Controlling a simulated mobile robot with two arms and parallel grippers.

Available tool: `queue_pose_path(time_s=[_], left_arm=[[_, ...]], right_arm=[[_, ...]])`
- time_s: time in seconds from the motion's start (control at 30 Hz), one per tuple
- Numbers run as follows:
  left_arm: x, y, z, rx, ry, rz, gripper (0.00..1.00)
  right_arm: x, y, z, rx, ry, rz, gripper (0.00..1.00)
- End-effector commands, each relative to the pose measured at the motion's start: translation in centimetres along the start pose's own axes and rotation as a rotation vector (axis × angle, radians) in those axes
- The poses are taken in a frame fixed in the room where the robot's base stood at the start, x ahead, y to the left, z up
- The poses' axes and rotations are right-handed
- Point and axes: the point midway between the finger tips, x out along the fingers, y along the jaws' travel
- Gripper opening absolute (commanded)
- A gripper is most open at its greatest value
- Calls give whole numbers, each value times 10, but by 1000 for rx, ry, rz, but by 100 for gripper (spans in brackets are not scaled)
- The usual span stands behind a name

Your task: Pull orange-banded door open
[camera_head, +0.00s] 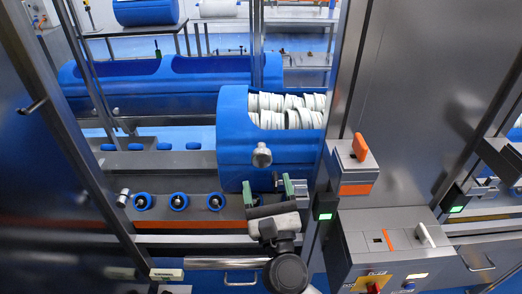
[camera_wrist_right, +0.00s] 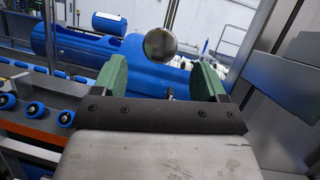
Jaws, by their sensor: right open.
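A round metal knob (camera_head: 262,155) shows in front of the blue tub (camera_head: 235,150) in the head view. It also shows in the right wrist view (camera_wrist_right: 160,44), just beyond the fingertips. I cannot tell whether a clear door panel carries it. An orange band (camera_head: 200,224) runs low across the opening between the metal posts; which door it belongs to is unclear. My right gripper (camera_head: 268,190) is open, its green fingers apart and empty, below the knob in the head view. The fingers also show in the wrist view (camera_wrist_right: 160,77). My left gripper is not in view.
The tub holds many white rings (camera_head: 287,112). A control box with an orange switch handle (camera_head: 360,147) and a panel with a red button (camera_head: 374,287) stand at right. Rollers with blue rims (camera_head: 178,201) line the left. A metal post (camera_head: 348,80) stands right of the tub.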

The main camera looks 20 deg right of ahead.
Motion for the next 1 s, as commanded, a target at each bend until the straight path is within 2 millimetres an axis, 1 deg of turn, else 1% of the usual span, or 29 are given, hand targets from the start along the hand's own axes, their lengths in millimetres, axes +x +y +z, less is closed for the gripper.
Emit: queue_pose_path(time_s=[0.03,0.1,0.2,0.33,0.5,0.77,1.0], left_arm=[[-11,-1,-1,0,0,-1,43],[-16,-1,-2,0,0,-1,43],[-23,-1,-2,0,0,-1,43],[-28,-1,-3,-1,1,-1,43],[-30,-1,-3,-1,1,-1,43],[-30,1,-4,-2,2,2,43],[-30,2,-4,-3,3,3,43]], right_arm=[[14,-1,6,0,-3,0,73],[27,-1,5,-2,-3,0,73],[44,0,4,-2,-1,0,73],[59,0,2,-4,-1,0,73],[68,0,1,-3,0,0,73],[68,0,0,-3,1,1,73],[68,0,0,-4,0,1,36]])
